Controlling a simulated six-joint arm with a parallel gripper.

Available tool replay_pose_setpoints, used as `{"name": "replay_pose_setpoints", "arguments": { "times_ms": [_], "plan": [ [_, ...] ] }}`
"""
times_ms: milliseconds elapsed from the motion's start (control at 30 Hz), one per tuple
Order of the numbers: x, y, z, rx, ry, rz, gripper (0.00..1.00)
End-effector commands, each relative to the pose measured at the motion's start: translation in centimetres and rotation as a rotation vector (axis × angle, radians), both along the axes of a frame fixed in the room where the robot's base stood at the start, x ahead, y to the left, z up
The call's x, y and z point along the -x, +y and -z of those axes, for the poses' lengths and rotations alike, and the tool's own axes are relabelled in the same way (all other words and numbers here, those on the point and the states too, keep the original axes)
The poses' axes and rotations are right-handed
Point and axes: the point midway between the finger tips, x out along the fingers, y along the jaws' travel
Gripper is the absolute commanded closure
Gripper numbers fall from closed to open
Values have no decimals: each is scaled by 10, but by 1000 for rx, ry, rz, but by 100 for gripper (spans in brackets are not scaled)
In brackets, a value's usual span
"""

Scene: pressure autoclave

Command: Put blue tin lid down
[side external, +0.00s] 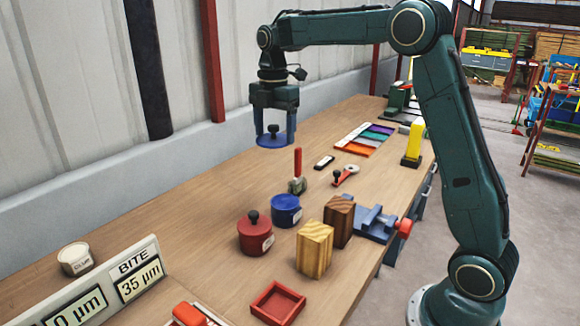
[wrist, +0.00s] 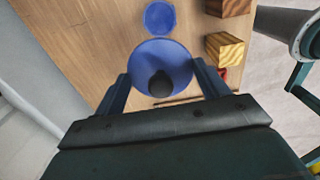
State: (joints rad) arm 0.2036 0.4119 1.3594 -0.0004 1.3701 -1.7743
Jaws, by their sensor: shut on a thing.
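The blue tin lid (side external: 271,141), a flat blue disc with a dark knob, hangs in the air above the table in the side view. My gripper (side external: 274,130) is shut on it, with the knob between the fingers. In the wrist view the lid (wrist: 160,66) fills the space between the fingertips of my gripper (wrist: 161,85). The blue tin (side external: 286,210) stands on the table without a lid, lower and a little right of the held lid in the side view. In the wrist view the blue tin (wrist: 159,17) shows just beyond the lid.
A red tin (side external: 254,235) with its lid on stands beside the blue tin. Two wooden blocks (side external: 314,249) (side external: 339,220), a blue vise (side external: 371,224) and a red tray (side external: 278,303) are nearby. A red-handled tool (side external: 298,170) stands behind the blue tin.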

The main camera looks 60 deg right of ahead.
Motion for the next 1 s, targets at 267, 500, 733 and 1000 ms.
{"name": "replay_pose_setpoints", "arguments": {
  "times_ms": [267,500,733,1000],
  "plan": [
    [-2,80,20,0,2,-9,48],
    [9,151,39,0,1,-7,48],
    [22,193,50,-1,0,-3,48],
    [26,206,54,-1,0,0,48]
  ]
}}
